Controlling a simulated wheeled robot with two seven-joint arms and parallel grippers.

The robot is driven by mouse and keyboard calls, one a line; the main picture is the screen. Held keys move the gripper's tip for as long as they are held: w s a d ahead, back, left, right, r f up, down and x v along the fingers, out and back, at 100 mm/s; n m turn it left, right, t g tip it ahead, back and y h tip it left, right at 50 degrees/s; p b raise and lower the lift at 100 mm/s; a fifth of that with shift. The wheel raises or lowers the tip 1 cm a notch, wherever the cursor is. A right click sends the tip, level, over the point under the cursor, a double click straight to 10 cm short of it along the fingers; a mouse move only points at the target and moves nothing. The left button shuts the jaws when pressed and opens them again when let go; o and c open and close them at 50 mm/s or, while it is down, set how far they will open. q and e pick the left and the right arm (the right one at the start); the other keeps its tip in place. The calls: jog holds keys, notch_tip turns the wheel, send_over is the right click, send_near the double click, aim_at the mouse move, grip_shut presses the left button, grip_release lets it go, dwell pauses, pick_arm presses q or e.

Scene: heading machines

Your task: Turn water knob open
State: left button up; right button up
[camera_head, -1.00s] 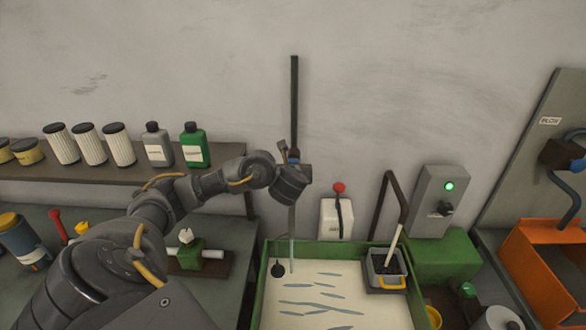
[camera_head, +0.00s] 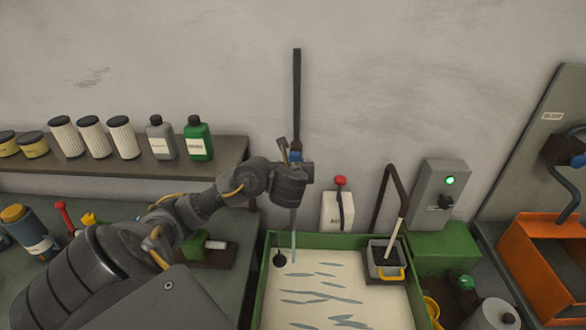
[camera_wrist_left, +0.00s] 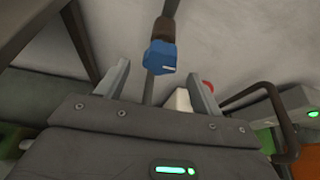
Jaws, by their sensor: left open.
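The blue water knob (camera_head: 296,156) sits on a dark vertical pipe (camera_head: 297,95) against the wall above the green-rimmed basin. In the left wrist view the knob (camera_wrist_left: 160,57) shows near the fingertips, between the two spread fingers, with a visible gap on either side. My left gripper (camera_head: 289,150) is open and holds nothing; its body hides part of the pipe in the head view. A thin pale-blue vertical streak (camera_head: 293,225) runs from below the gripper down to the basin, looking like water. My right gripper is not in view.
The green basin (camera_head: 262,290) holds pale liquid with streaks. Bottles and filters line a shelf (camera_head: 185,172) at left.

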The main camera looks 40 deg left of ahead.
pick_arm(q)
jog(key=v, duration=0.5)
jog(key=shift+s, duration=0.1)
jog(key=shift+d, duration=0.15)
dwell(0.3)
